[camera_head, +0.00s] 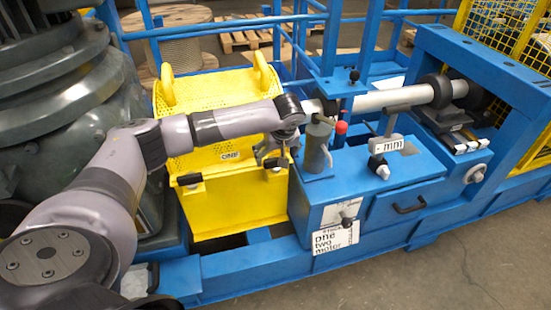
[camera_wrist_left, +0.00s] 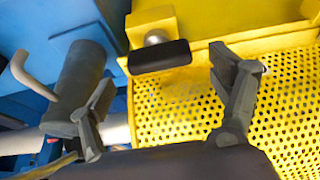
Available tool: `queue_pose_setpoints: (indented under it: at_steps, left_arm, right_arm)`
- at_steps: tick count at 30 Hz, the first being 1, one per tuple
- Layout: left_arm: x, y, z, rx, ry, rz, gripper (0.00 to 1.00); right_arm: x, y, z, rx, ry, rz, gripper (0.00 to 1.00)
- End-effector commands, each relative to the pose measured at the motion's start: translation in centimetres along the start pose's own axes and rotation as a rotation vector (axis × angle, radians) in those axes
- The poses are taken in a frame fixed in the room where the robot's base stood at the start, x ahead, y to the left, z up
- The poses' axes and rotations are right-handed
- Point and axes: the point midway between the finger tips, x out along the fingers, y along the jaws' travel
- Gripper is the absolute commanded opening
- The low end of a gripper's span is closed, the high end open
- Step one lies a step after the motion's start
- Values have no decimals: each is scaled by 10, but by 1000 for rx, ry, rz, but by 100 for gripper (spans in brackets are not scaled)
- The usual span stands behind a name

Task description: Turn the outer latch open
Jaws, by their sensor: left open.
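The yellow guard box (camera_head: 240,208), labelled ONE, carries two black latch handles on its front. One latch (camera_head: 189,179) is at the left and lies roughly level. The other latch (camera_head: 275,162) is at the right, partly behind my left gripper (camera_head: 278,151). In the left wrist view this near latch (camera_wrist_left: 158,57) is a black bar lying across, beside a round metal pivot. My left gripper (camera_wrist_left: 160,85) is open, its fingers apart on either side of the latch's line, and appears empty. I cannot tell which latch is called outer. My right gripper is not in view.
A grey-green oil can (camera_head: 317,145) with a spout stands close right of my gripper, on the blue frame (camera_head: 345,183). A red-topped knob (camera_head: 341,128) is beside it. A grey shaft (camera_head: 395,97) runs right. The yellow perforated cover (camera_wrist_left: 190,105) lies close to my fingers.

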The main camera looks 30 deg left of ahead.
Motion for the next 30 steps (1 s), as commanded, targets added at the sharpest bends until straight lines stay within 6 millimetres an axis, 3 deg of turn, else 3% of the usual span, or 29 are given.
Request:
queue_pose_setpoints:
  at_steps: [7,18,30]
  left_arm:
    - [30,0,0,-1,1,0,83]
    - [36,0,0,0,1,0,83]
    - [35,0,0,0,1,0,57]
  right_arm:
    - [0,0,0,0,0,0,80]
    - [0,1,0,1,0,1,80]
    - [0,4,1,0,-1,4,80]
